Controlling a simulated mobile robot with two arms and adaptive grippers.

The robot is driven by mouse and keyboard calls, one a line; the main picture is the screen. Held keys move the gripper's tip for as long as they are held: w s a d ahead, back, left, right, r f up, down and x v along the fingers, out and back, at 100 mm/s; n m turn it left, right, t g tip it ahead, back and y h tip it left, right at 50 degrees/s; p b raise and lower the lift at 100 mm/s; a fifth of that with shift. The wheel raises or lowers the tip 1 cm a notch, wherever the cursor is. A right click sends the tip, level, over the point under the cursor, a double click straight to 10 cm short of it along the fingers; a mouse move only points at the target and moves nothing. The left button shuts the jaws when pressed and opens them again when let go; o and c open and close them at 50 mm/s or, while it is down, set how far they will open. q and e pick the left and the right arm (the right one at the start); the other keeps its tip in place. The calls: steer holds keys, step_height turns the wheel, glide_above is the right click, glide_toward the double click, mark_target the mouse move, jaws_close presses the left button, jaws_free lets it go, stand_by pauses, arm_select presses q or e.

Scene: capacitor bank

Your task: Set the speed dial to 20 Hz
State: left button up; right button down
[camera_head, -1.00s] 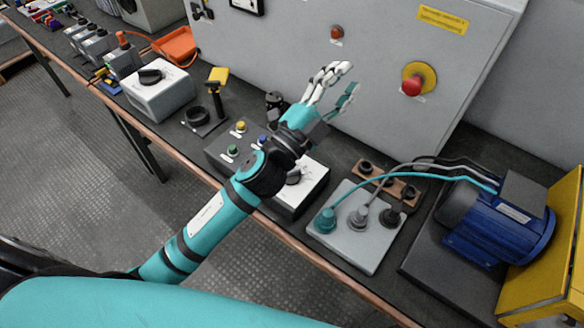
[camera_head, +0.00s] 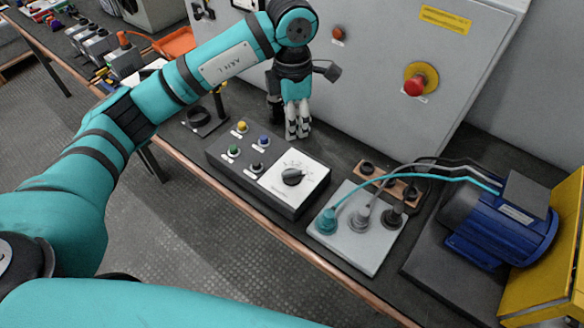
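The speed dial (camera_head: 292,177) is a black knob on a white scale plate at the right end of a dark control box. The dial's plate is in full view; its fine numbers are too small to read. My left gripper (camera_head: 298,132) points down just behind the box, above and beyond the dial in the picture, and is apart from the knob. Its pale fingers look close together, but I cannot tell whether they are open or shut. Nothing shows in them. My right gripper is not in view.
Green, yellow, blue and black buttons (camera_head: 233,150) sit left of the dial. A grey plate with plugged cables (camera_head: 370,255) and a blue motor (camera_head: 505,230) stand to the right. A grey cabinet (camera_head: 370,70) with a red emergency button (camera_head: 413,86) rises behind.

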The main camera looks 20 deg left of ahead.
mark_target(292, 171)
arm_select(q)
step_height(292, 171, down, 17)
steer(key=shift+a+f+p, duration=0.15)
steer(key=shift+p, duration=1.1)
steer(key=shift+c, duration=0.4)
jaws_close()
